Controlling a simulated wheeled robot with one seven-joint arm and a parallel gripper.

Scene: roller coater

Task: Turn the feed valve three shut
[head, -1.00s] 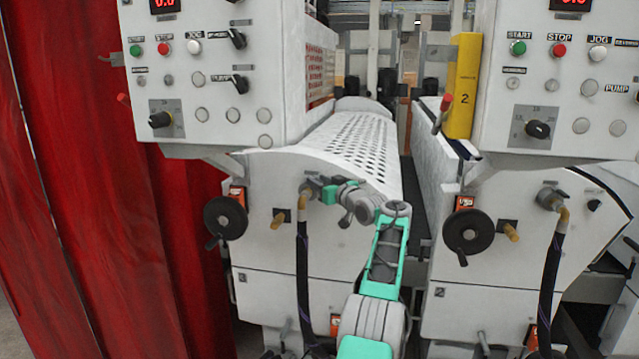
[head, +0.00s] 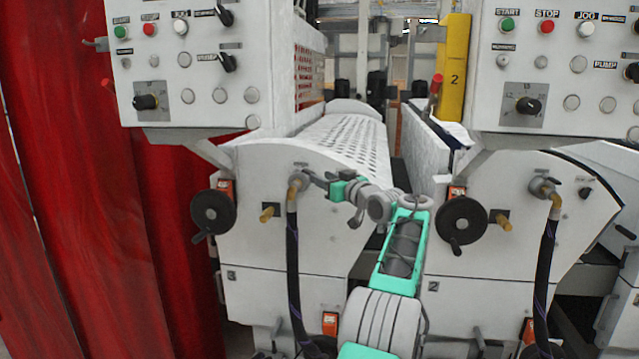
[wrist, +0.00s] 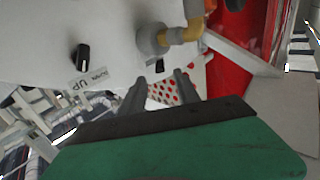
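On the unit marked 3, a grey round fitting (head: 299,180) with a brass elbow carries a black hose (head: 292,255). I take this to be the feed valve. My gripper (head: 313,180) is close to it on its right and partly covers the panel there. In the wrist view, the grey fitting (wrist: 152,39) with its brass elbow (wrist: 185,34) lies just beyond my two fingers (wrist: 160,92). The fingers are apart with nothing visible between them; contact is unclear. A small black part (wrist: 160,66) shows beside the fitting. A black knob (wrist: 83,57) with a white mark is left of it.
A black handwheel (head: 213,212) and a small brass tap (head: 269,212) are left of the hose. Unit 2 has a similar handwheel (head: 461,220) and hose (head: 546,270). A control box (head: 200,75) overhangs above. A red curtain (head: 90,200) hangs at left.

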